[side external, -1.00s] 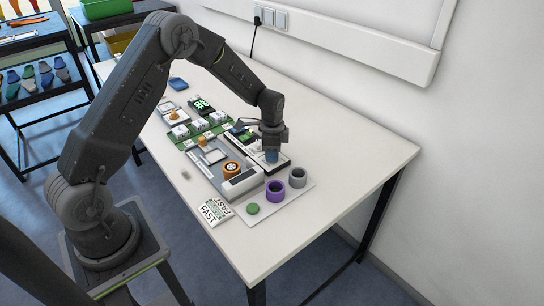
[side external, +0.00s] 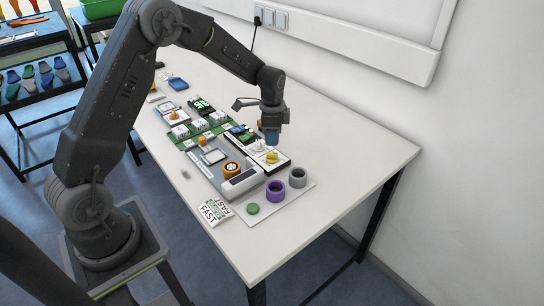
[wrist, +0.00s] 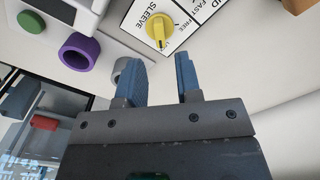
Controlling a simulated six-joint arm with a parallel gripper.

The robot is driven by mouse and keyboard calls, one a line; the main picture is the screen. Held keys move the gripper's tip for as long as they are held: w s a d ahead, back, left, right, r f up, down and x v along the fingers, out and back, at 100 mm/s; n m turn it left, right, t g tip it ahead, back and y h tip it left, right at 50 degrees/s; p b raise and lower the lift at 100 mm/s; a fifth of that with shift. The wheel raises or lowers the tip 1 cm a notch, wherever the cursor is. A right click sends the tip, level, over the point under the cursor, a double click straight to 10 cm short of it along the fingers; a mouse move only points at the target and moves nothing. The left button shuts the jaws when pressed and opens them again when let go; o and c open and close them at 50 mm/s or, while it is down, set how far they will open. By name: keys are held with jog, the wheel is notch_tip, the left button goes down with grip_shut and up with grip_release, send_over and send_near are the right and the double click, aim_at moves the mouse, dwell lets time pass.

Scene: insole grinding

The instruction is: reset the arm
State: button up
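My gripper (side external: 271,135) hangs above the right side of the control board, near the yellow knob (side external: 272,156). In the wrist view my gripper (wrist: 165,72) shows two blue fingers standing apart with nothing between them, so it is open. The yellow knob also shows in the wrist view (wrist: 158,31), ahead of the fingers and clear of them, on a white panel marked SLEEVE and FREE. My arm reaches over the table from the left.
A purple ring (side external: 275,191), a grey ring (side external: 297,178) and a green disc (side external: 253,209) sit at the board's front end. An orange wheel (side external: 232,168) is in the grey unit. A FAST/SLOW-style card (side external: 212,212) lies at the table's left edge. The table's right side (side external: 350,160) is bare.

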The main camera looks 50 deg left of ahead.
jog(key=shift+r, duration=0.3)
jog(key=s+d+r+n+t, duration=0.1)
jog(key=s+d+r+n, duration=0.1)
jog(key=s+d+r, duration=0.35)
jog(key=s+d+r+n+t, duration=0.2)
jog(key=s+r, duration=0.4)
jog(key=r, duration=0.5)
jog(key=s+d+r+n+t, duration=0.1)
jog(key=s+d+n, duration=0.1)
jog(key=s, duration=0.6)
jog(key=s+d+r+n+t, duration=0.1)
jog(key=s+r+n, duration=0.1)
jog(key=s, duration=0.6)
jog(key=shift+d+r+t, duration=0.2)
jog(key=shift+d+t, duration=0.1)
jog(key=shift+d, duration=0.1)
